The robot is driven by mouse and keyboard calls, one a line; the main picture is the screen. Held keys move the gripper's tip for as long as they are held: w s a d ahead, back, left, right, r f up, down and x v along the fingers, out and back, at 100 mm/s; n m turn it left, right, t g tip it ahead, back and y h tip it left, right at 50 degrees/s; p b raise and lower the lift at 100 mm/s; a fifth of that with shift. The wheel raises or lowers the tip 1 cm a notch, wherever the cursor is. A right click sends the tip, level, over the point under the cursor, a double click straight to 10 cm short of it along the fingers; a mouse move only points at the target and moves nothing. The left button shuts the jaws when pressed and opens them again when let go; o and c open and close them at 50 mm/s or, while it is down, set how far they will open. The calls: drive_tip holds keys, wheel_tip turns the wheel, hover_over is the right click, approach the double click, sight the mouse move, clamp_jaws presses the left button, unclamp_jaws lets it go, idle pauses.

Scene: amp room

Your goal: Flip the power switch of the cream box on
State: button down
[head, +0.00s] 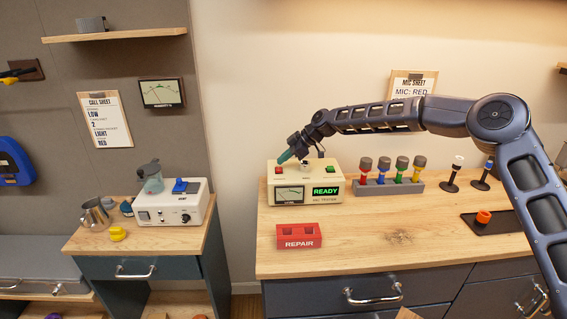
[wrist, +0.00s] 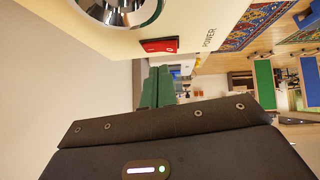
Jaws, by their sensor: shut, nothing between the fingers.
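The cream box (head: 335,175) stands on the right-hand wooden counter, with a dial meter and a lit green READY display on its front. A red switch (head: 278,170) is at its top left and a green one (head: 330,169) at its top right. In the wrist view the red rocker switch (wrist: 160,45) sits beside the word POWER. My gripper (head: 284,157) is shut and empty, its green fingers just above the red switch. In the wrist view the fingertips (wrist: 157,72) are close to the switch; I cannot tell if they touch it.
A red REPAIR block (head: 299,236) lies in front of the box. A grey rack (head: 389,188) of coloured microphones stands to its right. A white box (head: 174,205) with a blue switch stands on the left cabinet. The counter front is mostly clear.

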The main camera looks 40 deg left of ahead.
drive_tip(key=r, duration=0.3)
drive_tip(key=shift+w+r, duration=0.1)
drive_tip(key=shift+w, duration=0.3)
drive_tip(key=w+v, duration=0.1)
drive_tip(key=v, duration=0.8)
drive_tip(key=shift+a, duration=0.4)
